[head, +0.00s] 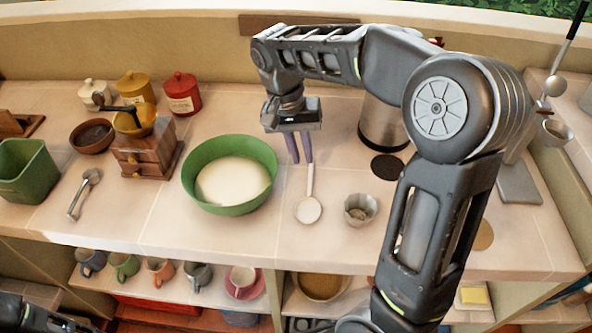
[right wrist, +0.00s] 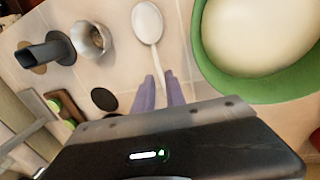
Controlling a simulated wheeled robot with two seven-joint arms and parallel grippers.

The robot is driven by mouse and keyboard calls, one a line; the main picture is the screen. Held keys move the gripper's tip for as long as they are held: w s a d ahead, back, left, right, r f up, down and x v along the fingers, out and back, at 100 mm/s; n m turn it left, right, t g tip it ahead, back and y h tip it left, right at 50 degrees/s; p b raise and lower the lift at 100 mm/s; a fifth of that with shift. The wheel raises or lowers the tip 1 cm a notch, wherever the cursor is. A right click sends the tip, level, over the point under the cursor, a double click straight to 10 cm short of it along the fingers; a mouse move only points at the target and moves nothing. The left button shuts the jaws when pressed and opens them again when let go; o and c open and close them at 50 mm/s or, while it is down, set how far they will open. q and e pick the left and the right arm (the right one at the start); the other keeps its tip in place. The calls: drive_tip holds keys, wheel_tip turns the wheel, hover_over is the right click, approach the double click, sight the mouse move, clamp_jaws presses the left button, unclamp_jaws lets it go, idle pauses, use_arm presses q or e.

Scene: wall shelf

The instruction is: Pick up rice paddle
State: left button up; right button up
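The white rice paddle (head: 308,208) lies on the counter just right of the green bowl, its round head toward the front edge and its handle pointing back. It also shows in the right wrist view (right wrist: 147,22). My right gripper (head: 301,160) is over the handle end, pointing down, with its two purple fingers apart. In the right wrist view the handle runs in between the open fingers (right wrist: 160,92); I cannot tell whether they touch it. Part of my left arm shows at the bottom left; its gripper is not in view.
A green bowl (head: 190,180) of white content stands close left of the paddle. A small fluted cup (head: 360,209) stands to the right, with a dark disc (head: 388,167) and a metal canister (head: 380,125) behind. A metal scoop (head: 83,192) lies left.

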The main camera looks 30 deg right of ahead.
sight(309, 179)
drive_tip(key=shift+s+d+f, duration=0.1)
drive_tip(key=shift+s+f, duration=0.1)
drive_tip(key=shift+f, duration=0.4)
drive_tip(key=shift+s+d+f, duration=0.1)
drive_tip(key=shift+s+f, duration=0.1)
drive_tip(key=shift+f, duration=0.4)
drive_tip(key=shift+s+d+f+p, duration=0.15)
drive_tip(key=shift+f+p, duration=0.1)
drive_tip(key=shift+f, duration=0.6)
drive_tip(key=shift+s+d+f+p, duration=0.15)
drive_tip(key=shift+f+p, duration=0.15)
drive_tip(key=shift+f, duration=0.55)
drive_tip(key=shift+s+d+f+p, duration=0.15)
drive_tip(key=shift+f+p, duration=0.1)
drive_tip(key=shift+f, duration=0.6)
drive_tip(key=shift+w, duration=0.1)
clamp_jaws()
